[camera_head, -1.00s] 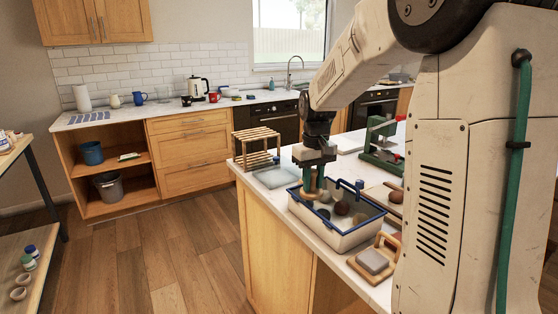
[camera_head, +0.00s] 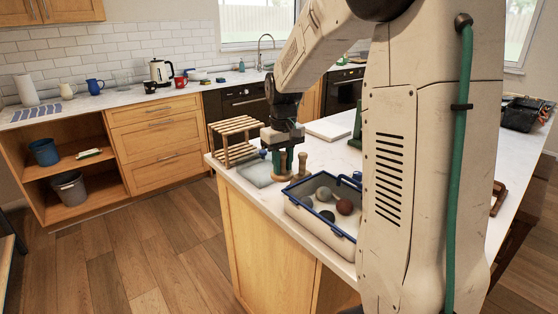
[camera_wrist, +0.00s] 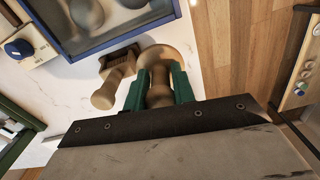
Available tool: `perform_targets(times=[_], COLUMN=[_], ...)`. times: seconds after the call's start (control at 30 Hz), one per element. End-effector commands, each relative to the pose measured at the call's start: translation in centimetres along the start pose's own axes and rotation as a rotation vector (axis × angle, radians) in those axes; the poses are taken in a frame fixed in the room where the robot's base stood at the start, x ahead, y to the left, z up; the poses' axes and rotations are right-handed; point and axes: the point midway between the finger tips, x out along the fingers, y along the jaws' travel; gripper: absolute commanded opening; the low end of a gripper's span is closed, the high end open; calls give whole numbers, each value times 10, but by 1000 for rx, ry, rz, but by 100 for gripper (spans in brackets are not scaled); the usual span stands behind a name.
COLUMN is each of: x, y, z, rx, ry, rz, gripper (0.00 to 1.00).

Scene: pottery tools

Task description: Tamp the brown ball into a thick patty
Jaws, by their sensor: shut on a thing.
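My gripper (camera_head: 283,160) has green fingers and is shut on a wooden tamper, low over the worktop beside the tub. In the wrist view the fingers (camera_wrist: 160,78) close around the turned handle of the tamper (camera_wrist: 159,95), whose round wide end lies beyond them. A reddish-brown ball (camera_head: 344,206) sits in the blue-rimmed tub (camera_head: 318,228) with greyer balls such as a grey ball (camera_head: 323,194). I cannot tell whether it is the task's brown ball. The board with another brown ball seen earlier is hidden behind my body now.
A wooden-handled brush (camera_wrist: 112,85) stands close beside the tamper. A glassy slab (camera_head: 257,173) and a slatted wooden rack (camera_head: 234,138) are left of my gripper. A white slab (camera_head: 329,129) lies behind. The worktop edge is near, with open floor (camera_head: 170,240) beyond.

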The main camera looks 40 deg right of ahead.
Motion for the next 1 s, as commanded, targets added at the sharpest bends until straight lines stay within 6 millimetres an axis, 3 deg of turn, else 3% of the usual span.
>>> perform_targets(times=[0.6,1.0], x=[55,64], y=[0,0], z=[0,0], rx=[0,0], ry=[-1,0], rz=[0,0], gripper=[0,0])
